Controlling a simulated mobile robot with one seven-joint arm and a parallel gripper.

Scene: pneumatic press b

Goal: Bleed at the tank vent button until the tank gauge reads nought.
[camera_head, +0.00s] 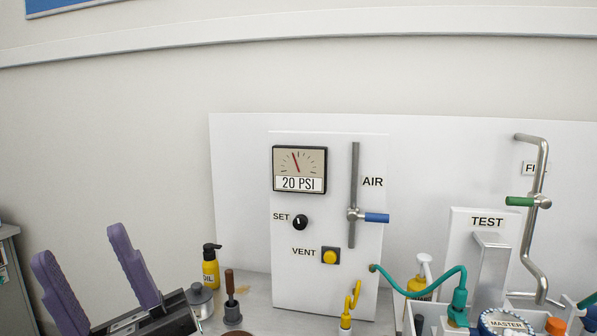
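The gauge (300,168) is on the white upright panel (300,283). It has a red needle leaning slightly left of upright and a readout of 20 PSI. The yellow round vent button (330,256) sits in a dark square mount low on the same panel, right of the word VENT. My gripper (81,244) is at the lower left, its two purple fingers pointing up and spread apart with nothing between them. It is well left of the vent button and not touching it.
A black SET knob (300,222) is above the button. A blue-handled AIR valve (376,217) is to its right. A yellow oil bottle (211,267), a grey canister (199,300) and a brown-handled tool (230,286) stand between my gripper and the panel. Hoses and a TEST block (470,250) are at right.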

